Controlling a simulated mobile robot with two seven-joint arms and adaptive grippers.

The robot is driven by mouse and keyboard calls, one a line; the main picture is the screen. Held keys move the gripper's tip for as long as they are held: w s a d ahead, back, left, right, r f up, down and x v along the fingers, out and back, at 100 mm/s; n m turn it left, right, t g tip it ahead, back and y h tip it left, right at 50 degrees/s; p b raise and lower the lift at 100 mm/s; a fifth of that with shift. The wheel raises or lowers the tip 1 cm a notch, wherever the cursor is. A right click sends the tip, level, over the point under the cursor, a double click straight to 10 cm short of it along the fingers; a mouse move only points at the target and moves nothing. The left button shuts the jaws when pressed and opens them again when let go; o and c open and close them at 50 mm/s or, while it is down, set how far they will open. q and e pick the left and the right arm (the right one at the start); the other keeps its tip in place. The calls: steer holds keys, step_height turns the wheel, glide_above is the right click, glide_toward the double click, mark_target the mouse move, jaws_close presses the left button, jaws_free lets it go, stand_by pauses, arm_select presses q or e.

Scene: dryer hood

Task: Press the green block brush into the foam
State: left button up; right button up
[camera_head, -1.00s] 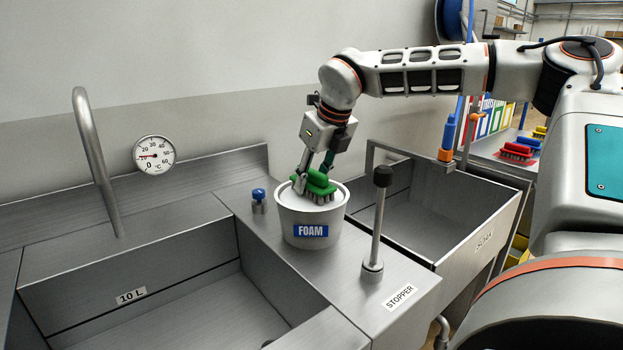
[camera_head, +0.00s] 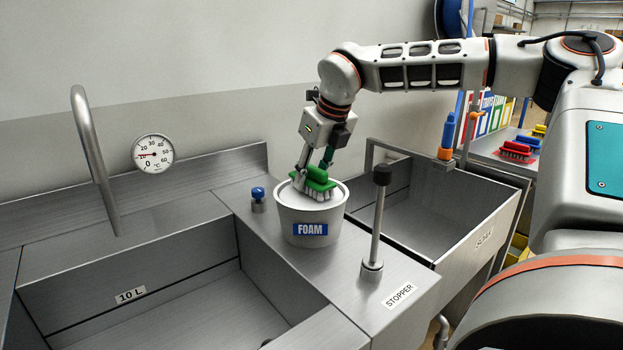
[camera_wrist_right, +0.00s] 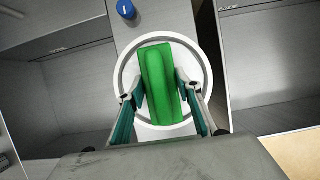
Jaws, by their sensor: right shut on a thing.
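The green block brush (camera_head: 318,181) is in my right gripper (camera_head: 314,172), with its bristles pointing down. It is at the mouth of the white foam tub (camera_head: 310,216), which carries a blue FOAM label. In the right wrist view the green block (camera_wrist_right: 160,84) lies between the two fingers of my right gripper (camera_wrist_right: 160,98), inside the round rim of the tub (camera_wrist_right: 206,76). The bristles look pale and whitish, at the level of the white foam; how deep they sit I cannot tell. My left gripper is not in view.
The tub stands on the steel ledge between two sinks. A stopper rod (camera_head: 377,225) with a black knob stands to its right, a blue knob (camera_head: 258,194) to its left. A curved tap (camera_head: 96,160) rises over the left sink. A red brush (camera_head: 516,150) lies at the back right.

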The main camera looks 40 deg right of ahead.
mark_target(311, 166)
steer(key=shift+r+p, duration=0.4)
steer(key=shift+r, duration=2.7)
